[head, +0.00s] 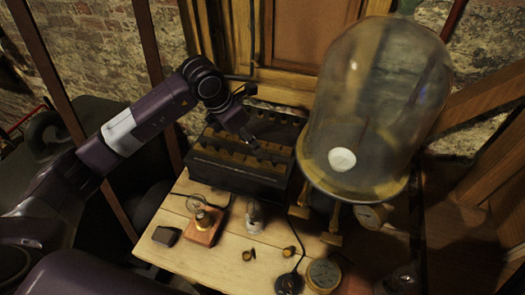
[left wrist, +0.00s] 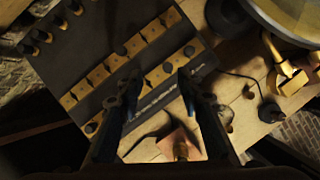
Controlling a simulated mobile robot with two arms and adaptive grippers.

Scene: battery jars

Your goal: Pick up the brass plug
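Two small brass pieces lie on the wooden table in the head view, one (head: 248,255) near the front middle and one (head: 289,251) just right of it. Either may be the brass plug; I cannot tell which. My left gripper (head: 249,140) hangs over the black battery rack (head: 232,178), behind the small pieces. In the left wrist view my left gripper (left wrist: 158,77) has its two fingers spread, with nothing held between them. Brass strips (left wrist: 110,64) with dark round knobs lie on the rack below it. My right gripper is not in view.
A large glass dome (head: 375,105) stands at the right. A bulb on a wooden base (head: 203,226), a small glass jar (head: 255,218), a dark block (head: 165,236), a round gauge (head: 323,274) and a black cable puck (head: 289,284) occupy the table. Bare tabletop shows at front left.

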